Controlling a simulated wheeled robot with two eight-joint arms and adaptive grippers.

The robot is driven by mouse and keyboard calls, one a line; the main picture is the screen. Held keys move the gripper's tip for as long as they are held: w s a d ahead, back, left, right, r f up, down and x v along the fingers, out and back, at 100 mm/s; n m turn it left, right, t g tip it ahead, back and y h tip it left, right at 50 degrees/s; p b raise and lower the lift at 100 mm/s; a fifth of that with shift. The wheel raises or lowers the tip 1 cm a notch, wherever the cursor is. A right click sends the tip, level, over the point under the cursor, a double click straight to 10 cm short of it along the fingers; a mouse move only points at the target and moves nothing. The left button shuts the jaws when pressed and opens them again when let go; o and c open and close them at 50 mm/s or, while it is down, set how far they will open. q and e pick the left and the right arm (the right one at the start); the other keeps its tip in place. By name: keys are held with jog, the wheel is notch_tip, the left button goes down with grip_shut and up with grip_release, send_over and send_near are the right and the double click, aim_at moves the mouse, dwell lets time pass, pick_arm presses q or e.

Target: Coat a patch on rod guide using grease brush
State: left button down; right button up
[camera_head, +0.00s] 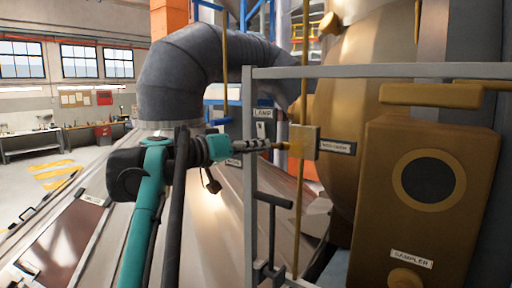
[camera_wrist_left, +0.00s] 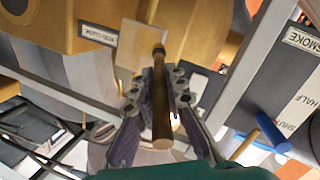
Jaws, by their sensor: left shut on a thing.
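The rod guide (camera_head: 304,141) is a small pale block on a thin upright brass rod, with a label plate (camera_head: 338,148) at its right. In the left wrist view the rod guide (camera_wrist_left: 132,42) is at top centre. My left gripper (camera_head: 266,146) reaches in from the left, just short of the block. It is shut on the grease brush (camera_head: 281,146), whose brown handle (camera_wrist_left: 162,112) lies between the fingers. The brush's far end is at or very near the block's face; I cannot tell whether it touches. No grease patch is clearly visible. My right gripper is not in view.
A grey rail frame (camera_head: 250,180) stands close to my left gripper. A brown sampler box (camera_head: 425,200) fills the right. A large grey duct (camera_head: 190,75) curves behind the arm. A workbench (camera_head: 33,146) stands far left, beyond open floor.

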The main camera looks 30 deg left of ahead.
pick_arm(q)
jog(key=shift+w, duration=0.4)
